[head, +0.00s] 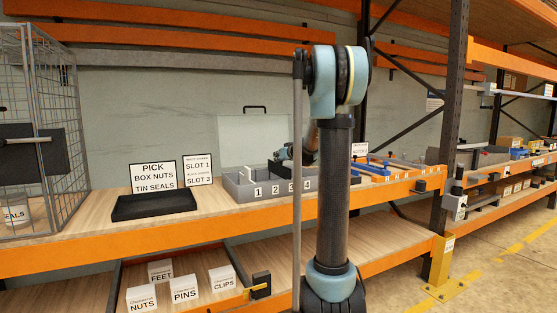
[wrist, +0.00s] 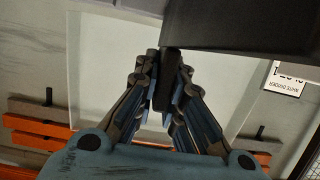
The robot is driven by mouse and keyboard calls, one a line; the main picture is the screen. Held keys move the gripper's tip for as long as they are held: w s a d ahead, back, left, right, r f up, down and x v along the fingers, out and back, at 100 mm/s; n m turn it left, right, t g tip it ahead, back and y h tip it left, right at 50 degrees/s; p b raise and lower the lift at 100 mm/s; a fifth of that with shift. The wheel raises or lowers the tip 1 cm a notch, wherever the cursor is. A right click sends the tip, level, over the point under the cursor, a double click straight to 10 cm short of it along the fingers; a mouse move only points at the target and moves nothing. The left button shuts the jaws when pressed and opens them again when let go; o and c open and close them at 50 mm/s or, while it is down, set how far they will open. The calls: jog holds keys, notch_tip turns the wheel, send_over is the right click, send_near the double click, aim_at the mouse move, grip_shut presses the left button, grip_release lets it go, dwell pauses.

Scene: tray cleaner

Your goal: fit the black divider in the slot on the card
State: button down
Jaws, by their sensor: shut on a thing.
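The card (head: 198,171) stands at the back of the bench; it pairs the white divider with slot 1, and its smaller lower line goes with slot 3. The grey organizer tray (head: 236,190) has slots numbered from 1 on its front. A pale upright piece, seemingly the white divider (head: 245,174), shows near number 1. My gripper (wrist: 167,62) is shut on the black divider (wrist: 240,27), whose dark panel fills the top right of the wrist view. In the head view the black divider (head: 277,166) is low over the tray near number 3. Whether it touches the slot is unclear.
A black tray (head: 154,206) and a pick sign (head: 153,175) stand left of the organizer. A clear lid (head: 245,138) rises behind it. A wire cage (head: 45,120) stands far left. Blue and orange items (head: 385,170) lie right.

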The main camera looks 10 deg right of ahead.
aim_at(278, 164)
jog(key=shift+f, duration=1.6)
jog(key=c, duration=1.6)
grip_release()
jog(key=shift+v, duration=5.95)
